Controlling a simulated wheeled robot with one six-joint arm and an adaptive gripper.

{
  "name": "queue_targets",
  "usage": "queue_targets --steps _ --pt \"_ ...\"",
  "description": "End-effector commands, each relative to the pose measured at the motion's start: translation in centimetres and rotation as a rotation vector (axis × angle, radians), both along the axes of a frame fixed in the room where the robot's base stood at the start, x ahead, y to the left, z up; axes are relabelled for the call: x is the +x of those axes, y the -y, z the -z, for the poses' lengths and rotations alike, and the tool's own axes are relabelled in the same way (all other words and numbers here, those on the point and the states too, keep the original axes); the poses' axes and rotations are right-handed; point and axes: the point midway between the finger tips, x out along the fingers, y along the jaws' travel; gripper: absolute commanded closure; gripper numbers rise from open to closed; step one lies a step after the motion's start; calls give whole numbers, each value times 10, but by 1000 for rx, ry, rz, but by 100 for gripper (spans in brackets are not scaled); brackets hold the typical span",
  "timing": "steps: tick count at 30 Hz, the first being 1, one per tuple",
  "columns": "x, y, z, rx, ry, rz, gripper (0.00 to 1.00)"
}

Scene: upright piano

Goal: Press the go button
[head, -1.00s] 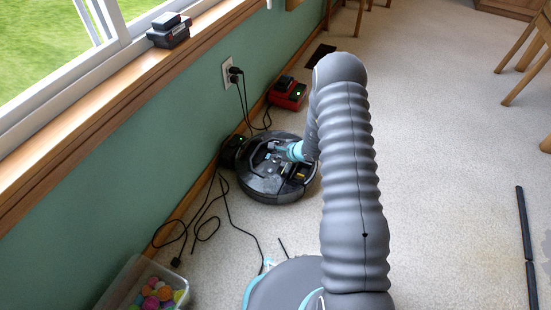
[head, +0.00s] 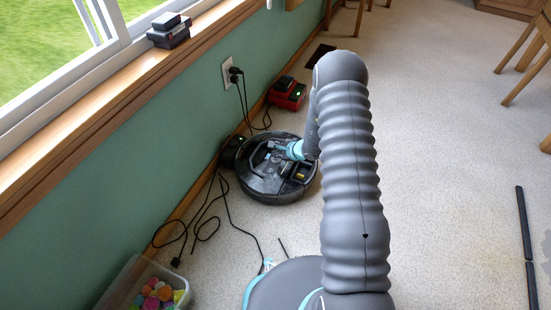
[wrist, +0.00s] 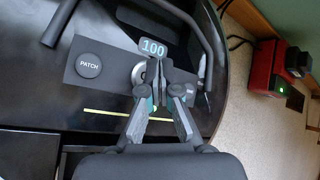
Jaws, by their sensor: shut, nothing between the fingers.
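A round black robot vacuum (head: 262,186) sits on the carpet by the wall. In the wrist view its dark top (wrist: 110,22) carries a grey panel with a round button marked PATCH (wrist: 89,65) at the left and a small sign reading 100 (wrist: 153,47). My gripper (wrist: 159,66) is shut and empty, its tips over the panel just below the sign. A round light-rimmed part (wrist: 138,73) shows partly behind the left finger; no GO lettering is readable. Whether the tips touch the panel I cannot tell. In the head view my gripper (head: 277,148) is over the vacuum's top.
A dark handle-like bar (wrist: 60,22) and a second bar (wrist: 192,25) stand on the vacuum near the panel. A red charger (head: 288,95) stands by the wall. Black cables (head: 205,215) lie on the floor. A bin of coloured balls (head: 120,285) is at lower left.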

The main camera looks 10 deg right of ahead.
Motion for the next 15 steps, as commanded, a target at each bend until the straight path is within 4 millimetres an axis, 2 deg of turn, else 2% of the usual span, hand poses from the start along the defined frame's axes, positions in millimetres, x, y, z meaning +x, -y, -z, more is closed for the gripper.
queue_targets --steps 15 --pt "0 0 -8 -1 0 -1 100"
